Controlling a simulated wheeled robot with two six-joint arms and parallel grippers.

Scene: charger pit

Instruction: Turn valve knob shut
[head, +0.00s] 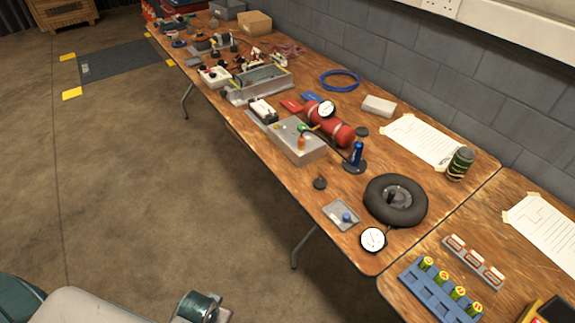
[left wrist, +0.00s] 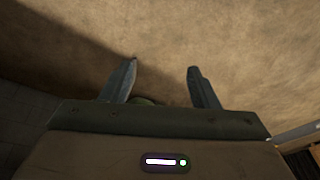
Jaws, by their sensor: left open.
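The valve knob is too small to pick out for certain. A small green knob-like part (head: 303,128) sits on top of a grey box (head: 306,153) at the middle of the table, beside a red air tank (head: 338,132) with a round white gauge (head: 326,109). My left gripper (left wrist: 164,68) is open and empty in the left wrist view, its two fingers spread over bare brown floor. No knob or table shows between them. My right gripper is in neither view.
The long wooden table (head: 450,208) runs diagonally along a grey block wall. A wheel (head: 412,190), a blue-bodied stand (head: 356,155), a small tray (head: 333,212) and a second gauge (head: 373,239) crowd its near end. The floor left of the table is open.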

